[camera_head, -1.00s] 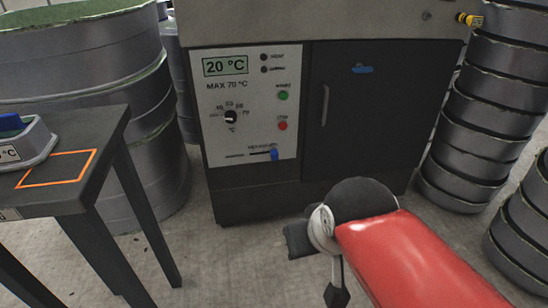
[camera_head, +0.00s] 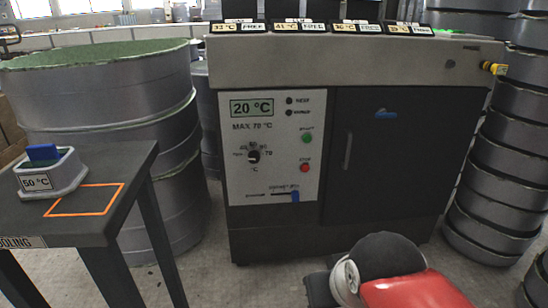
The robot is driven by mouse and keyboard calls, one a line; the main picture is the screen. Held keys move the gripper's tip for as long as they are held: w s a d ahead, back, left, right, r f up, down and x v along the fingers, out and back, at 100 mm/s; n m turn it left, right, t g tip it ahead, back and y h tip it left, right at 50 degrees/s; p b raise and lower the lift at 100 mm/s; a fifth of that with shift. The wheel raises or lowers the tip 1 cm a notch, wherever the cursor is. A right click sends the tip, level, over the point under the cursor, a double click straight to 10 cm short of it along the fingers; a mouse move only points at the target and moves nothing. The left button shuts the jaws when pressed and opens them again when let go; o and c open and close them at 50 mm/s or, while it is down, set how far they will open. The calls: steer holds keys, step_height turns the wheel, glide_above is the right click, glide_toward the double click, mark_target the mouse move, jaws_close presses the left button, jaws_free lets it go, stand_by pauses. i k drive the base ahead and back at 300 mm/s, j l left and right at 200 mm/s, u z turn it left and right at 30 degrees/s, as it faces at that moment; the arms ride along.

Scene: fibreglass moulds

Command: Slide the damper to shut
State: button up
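The damper is a slider with a blue knob (camera_head: 295,196) at the bottom of the light control panel (camera_head: 273,150) on the dark oven-like machine. The knob sits at the right end of its short horizontal track. The small lettering above the track is too blurred to read surely. My arm, red with a dark joint, shows at the bottom right, well in front of the machine. My gripper's fingers cannot be made out; only a dark part of the arm's end shows at the bottom edge.
The panel has a 20 °C display (camera_head: 252,108), a dial (camera_head: 254,156), a green button (camera_head: 306,138) and a red button (camera_head: 304,168). A table (camera_head: 110,222) with a 50 °C mould (camera_head: 50,175) stands at left. Stacked grey drums (camera_head: 500,150) stand at right. Floor before the machine is clear.

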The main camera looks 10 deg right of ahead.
mark_target(296, 196)
steer(key=i+j+z, duration=0.1)
steer(key=i+j, duration=0.2)
steer(key=j, duration=0.15)
steer(key=i+j+z, duration=0.1)
steer(key=i+j, duration=0.25)
steer(key=j, duration=0.1)
